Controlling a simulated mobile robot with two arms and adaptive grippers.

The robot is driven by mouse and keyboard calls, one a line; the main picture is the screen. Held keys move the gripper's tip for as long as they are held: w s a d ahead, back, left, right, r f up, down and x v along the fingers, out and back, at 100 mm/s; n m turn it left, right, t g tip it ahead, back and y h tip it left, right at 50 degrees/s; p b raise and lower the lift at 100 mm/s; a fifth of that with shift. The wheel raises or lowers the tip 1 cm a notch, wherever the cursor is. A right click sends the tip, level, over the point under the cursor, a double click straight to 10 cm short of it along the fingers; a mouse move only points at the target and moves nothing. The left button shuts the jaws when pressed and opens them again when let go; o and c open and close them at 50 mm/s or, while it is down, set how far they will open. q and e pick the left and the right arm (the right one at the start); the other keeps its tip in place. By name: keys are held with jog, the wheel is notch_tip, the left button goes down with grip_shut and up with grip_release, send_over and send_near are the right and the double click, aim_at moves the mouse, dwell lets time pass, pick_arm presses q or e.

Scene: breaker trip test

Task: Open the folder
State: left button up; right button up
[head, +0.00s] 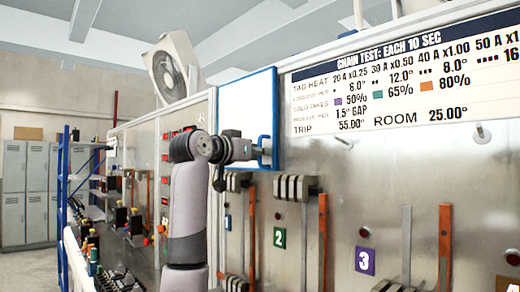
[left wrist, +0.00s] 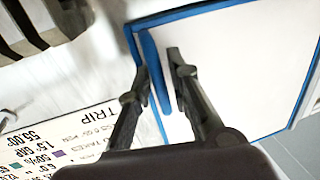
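The folder (head: 247,103) is a flat white panel with a blue rim, upright on the metal wall; it also shows in the left wrist view (left wrist: 235,62). It looks closed. Its blue handle (left wrist: 151,52) stands along one edge; in the head view the handle (head: 274,153) is at the folder's lower right. My left gripper (left wrist: 158,68) is at the handle, with one finger on each side of it. The fingers are apart, and a gap shows between the handle and one finger. Contact with the other finger is unclear. My right gripper is not in view.
A printed chart (head: 400,75) is on the wall to the right of the folder. Below are breaker levers (head: 296,188), orange bars (head: 323,228) and numbered tags. A pin (head: 481,133) sticks out under the chart. A blue rack (head: 63,180) and grey lockers (head: 25,190) stand at left.

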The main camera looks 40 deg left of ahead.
pick_arm(q)
jog(key=shift+c, duration=0.6)
grip_shut()
